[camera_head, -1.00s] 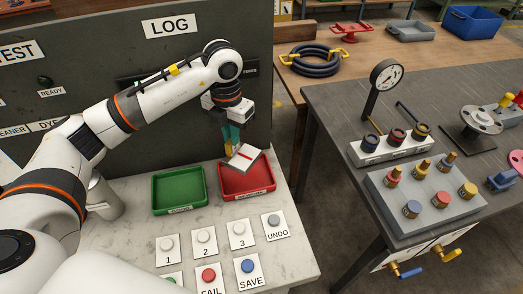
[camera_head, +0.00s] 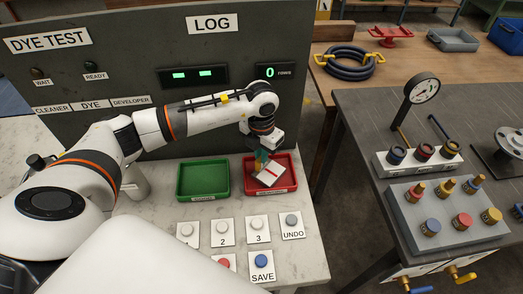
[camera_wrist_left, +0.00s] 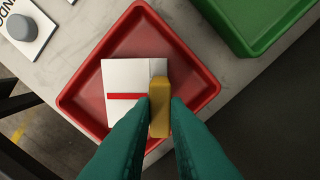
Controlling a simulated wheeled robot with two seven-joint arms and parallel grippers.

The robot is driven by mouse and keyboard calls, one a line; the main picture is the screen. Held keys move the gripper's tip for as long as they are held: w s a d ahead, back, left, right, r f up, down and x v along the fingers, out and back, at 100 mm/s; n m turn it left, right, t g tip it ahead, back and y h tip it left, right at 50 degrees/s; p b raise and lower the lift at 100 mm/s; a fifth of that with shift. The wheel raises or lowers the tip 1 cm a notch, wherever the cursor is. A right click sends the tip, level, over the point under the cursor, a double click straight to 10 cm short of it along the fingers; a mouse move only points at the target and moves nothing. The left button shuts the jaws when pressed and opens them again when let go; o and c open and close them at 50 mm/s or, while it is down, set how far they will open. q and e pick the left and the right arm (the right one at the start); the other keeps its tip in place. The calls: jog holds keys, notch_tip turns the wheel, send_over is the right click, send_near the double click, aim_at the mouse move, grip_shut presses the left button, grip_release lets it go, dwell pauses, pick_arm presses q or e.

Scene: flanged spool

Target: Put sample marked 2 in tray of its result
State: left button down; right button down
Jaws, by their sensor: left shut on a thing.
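The sample is a white plate with a red line and a yellow grip tab. It shows in the head view (camera_head: 270,176) and the left wrist view (camera_wrist_left: 125,78). My left gripper (camera_head: 259,157) has its teal fingers (camera_wrist_left: 159,105) shut on the yellow tab. The plate is within the outline of the red tray (camera_head: 292,184), which also fills the middle of the wrist view (camera_wrist_left: 192,62). I cannot tell whether the plate touches the tray floor. No number shows on the sample. The green tray (camera_head: 203,181) is empty, just left of the red one. My right gripper is not in view.
Buttons 2 (camera_head: 222,228), 3 (camera_head: 257,224), UNDO (camera_head: 292,220) and SAVE (camera_head: 261,262) stand in front of the trays. The dark DYE TEST panel (camera_head: 100,60) rises behind. A grey table (camera_head: 360,110) with a gauge and knobs is at the right, across a gap.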

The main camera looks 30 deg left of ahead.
pick_arm(q)
jog(key=c, duration=1.8)
grip_release()
jog(key=shift+f, duration=0.1)
jog(key=shift+c, duration=0.2)
jog(key=o, duration=0.4)
jog(key=shift+o, duration=0.2)
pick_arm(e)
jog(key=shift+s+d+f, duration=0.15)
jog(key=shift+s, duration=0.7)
